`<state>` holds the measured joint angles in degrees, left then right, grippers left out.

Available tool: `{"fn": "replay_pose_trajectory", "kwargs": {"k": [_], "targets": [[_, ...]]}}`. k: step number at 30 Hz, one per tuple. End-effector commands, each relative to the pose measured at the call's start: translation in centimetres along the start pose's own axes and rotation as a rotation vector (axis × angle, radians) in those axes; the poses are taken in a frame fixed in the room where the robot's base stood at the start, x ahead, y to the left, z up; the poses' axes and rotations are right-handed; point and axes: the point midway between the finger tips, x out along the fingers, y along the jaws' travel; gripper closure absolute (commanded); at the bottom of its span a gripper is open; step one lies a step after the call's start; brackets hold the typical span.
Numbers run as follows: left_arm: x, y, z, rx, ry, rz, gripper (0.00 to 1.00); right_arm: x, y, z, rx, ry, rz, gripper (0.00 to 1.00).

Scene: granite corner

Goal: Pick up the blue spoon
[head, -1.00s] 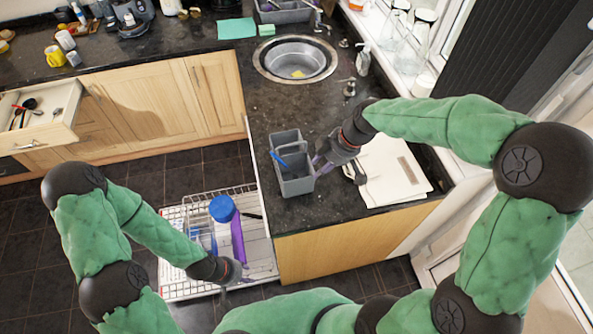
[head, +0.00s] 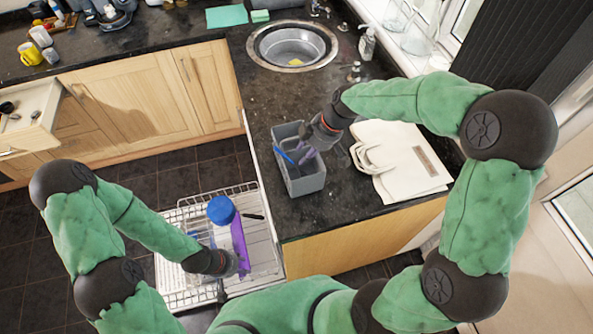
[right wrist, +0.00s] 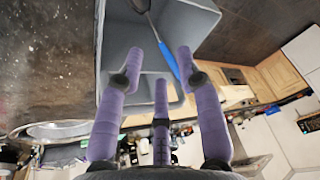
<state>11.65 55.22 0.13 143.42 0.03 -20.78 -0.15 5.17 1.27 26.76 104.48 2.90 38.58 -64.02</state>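The blue spoon leans in the grey caddy on the counter; its blue handle (head: 283,154) sticks up at the left side. In the right wrist view the blue handle (right wrist: 168,60) runs up to a dark grey end inside the caddy (right wrist: 193,25). My right gripper (head: 305,156) is over the right part of the caddy (head: 306,184), its purple fingers reaching toward the handle. In the right wrist view its fingers (right wrist: 157,62) are spread, with the handle beyond and between the tips, not gripped. My left gripper (head: 237,268) is low by the dishwasher rack; its fingers are mostly hidden.
A white bag-like item (head: 400,170) with handles lies right of the caddy. The sink (head: 292,46) is behind it, with clear dark counter between. The pulled-out rack (head: 190,208) holds a blue round item (head: 221,209) and a purple item (head: 238,243). An open drawer (head: 28,130) is far left.

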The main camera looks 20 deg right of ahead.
Motion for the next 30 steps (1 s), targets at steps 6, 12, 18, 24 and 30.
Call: {"fn": "replay_pose_trajectory", "kwargs": {"k": [6, 12, 18, 24, 30], "targets": [[0.2, -0.1, 0.0, 0.001, -0.001, 0.0, 0.6, 2.4, 0.0, 0.0, 0.0, 0.0, 0.0, 0.64], [0.4, -0.1, 0.0, 0.001, 0.0, 0.0, 0.6, 3.9, 0.1, -0.1, 0.0, -0.001, -0.002, 0.64], [0.7, -0.2, 0.0, 0.001, 0.0, 0.0, 0.6, 6.7, 0.3, -0.4, 0.0, -0.001, -0.002, 0.64], [0.8, -0.2, 0.0, 0.001, 0.0, 0.0, 0.6, 7.8, 0.4, -0.4, 0.0, 0.0, 0.0, 0.64], [0.8, -0.2, 0.0, 0.001, 0.0, 0.0, 0.6, 7.8, 0.4, -0.4, 0.001, 0.0, 0.001, 0.67]]}}
